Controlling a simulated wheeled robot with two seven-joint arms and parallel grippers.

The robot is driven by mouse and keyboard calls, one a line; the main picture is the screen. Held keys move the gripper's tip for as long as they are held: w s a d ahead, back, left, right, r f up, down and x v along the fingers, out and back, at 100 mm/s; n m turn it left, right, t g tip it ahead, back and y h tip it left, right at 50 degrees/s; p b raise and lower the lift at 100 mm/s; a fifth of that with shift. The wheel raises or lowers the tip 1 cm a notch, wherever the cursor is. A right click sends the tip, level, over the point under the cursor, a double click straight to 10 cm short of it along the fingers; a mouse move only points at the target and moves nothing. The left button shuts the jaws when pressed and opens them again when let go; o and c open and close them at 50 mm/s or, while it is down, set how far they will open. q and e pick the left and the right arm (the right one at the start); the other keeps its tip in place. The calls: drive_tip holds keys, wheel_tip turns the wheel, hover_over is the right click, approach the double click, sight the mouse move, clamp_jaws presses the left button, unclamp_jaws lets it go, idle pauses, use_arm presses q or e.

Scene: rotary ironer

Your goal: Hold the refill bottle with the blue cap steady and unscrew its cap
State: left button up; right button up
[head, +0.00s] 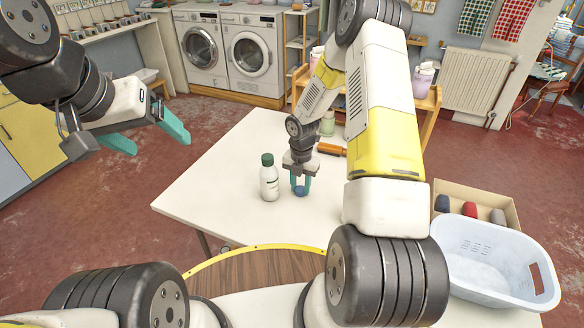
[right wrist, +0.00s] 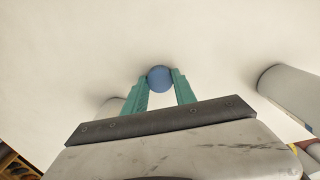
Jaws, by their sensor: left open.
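A round blue cap-like piece (head: 300,190) is between the teal fingertips of my right gripper (head: 301,184), low over the white table. In the right wrist view the blue piece (right wrist: 160,79) touches both fingertips, and no bottle body shows under it. A white bottle with a dark green cap (head: 269,178) stands upright on the table, just left of my right gripper and apart from it. I cannot make out a bottle with a blue cap; my right arm hides part of the table. My left gripper (head: 147,134) is open and empty, raised left of the table.
The white table (head: 230,150) is clear at the left. A pale green bottle (head: 327,124) and an orange-handled item (head: 331,149) are behind my right gripper. A white laundry basket (head: 490,262) and a box of coloured rolls (head: 451,190) are at the right.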

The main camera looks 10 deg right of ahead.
drive_tip(key=o, duration=0.4)
wheel_tip(320, 180, up, 12)
wheel_tip(320, 180, up, 10)
drive_tip(key=m+t, duration=0.1)
drive_tip(key=m, duration=0.5)
hover_over(300, 189)
drive_tip(key=s, duration=0.3)
drive_tip(key=s+r+m+t, duration=0.1)
drive_tip(key=s+r+m, duration=0.5)
drive_tip(key=s+m, duration=0.1)
drive_tip(key=s+a+r+m+t+y, duration=0.1)
drive_tip(key=s+r+m+t, duration=0.1)
drive_tip(key=s+r+m, duration=0.4)
drive_tip(key=s+a+r+m+t+y, duration=0.1)
drive_tip(key=s+r+m+t, duration=0.1)
drive_tip(key=s+r+m, duration=0.3)
drive_tip(key=shift+s+a+r+m, duration=0.1)
drive_tip(key=shift+s+r+m, duration=0.1)
drive_tip(key=shift+s+m, duration=0.8)
drive_tip(key=shift+s+a+r+m, duration=0.1)
drive_tip(key=shift+s+r+m, duration=0.1)
drive_tip(key=shift+s+m, duration=0.8)
